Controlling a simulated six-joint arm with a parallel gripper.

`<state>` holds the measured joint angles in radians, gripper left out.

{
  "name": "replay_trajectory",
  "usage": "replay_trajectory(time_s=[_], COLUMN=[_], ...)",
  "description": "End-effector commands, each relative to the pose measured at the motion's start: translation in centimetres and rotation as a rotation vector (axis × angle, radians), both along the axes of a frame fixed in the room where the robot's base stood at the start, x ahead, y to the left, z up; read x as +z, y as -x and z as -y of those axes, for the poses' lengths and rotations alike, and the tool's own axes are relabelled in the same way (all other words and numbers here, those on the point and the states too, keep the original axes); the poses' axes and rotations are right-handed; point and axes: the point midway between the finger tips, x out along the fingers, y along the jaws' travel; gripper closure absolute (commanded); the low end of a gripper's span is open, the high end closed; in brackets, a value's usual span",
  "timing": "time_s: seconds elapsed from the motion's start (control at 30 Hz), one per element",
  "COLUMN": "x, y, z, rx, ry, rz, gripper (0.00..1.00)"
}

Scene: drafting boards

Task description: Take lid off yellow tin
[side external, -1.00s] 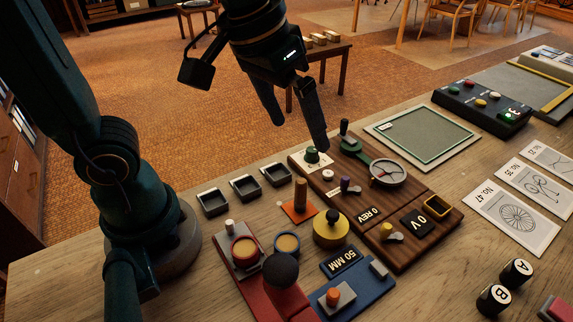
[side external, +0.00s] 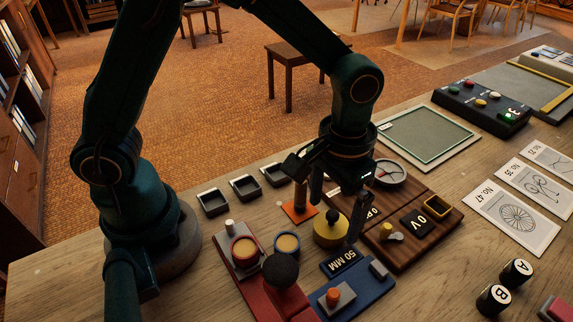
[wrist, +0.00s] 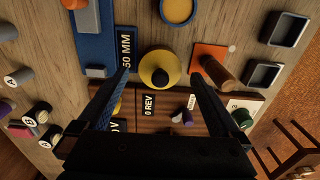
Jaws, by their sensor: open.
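The yellow tin (side external: 328,236) is a low, round, yellow body with a dark round knob on top. It stands upright on the table beside the wooden panel. The wrist view shows the tin (wrist: 150,83) from above, its dark knob (wrist: 160,77) near the middle. I cannot make out a seam between lid and tin. My gripper (side external: 336,203) points down just above the tin, fingers spread to either side of the knob. In the wrist view the fingertips (wrist: 160,73) are wide apart with nothing between them in their grip. My arm hides part of the wooden panel.
A wooden peg on an orange base (side external: 299,212) stands close to the tin. The blue 50 MM block (side external: 360,290), a black ball on a red base (side external: 281,269) and the wooden panel (side external: 412,256) crowd around. Three small trays (side external: 245,187) lie behind.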

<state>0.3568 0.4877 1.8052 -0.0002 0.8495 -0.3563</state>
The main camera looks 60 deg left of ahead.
Motion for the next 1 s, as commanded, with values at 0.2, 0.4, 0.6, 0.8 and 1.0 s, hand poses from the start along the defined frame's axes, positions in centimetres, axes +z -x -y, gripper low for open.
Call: replay_trajectory(time_s=[0.2,0.4,0.6,0.8,1.0], x=[-1.02,-0.99,-0.98,-0.96,-0.22], y=[0.01,0.0,0.0,0.0,-0.04], z=[-0.02,-0.02,-0.02,-0.02,-0.01], rx=[0.0,0.0,0.0,0.0,0.0], ry=[0.0,0.0,0.0,0.001,0.001], rz=[0.001,0.001,0.001,0.001,0.003], gripper=[0.0,0.08,0.8,0.81,0.81])
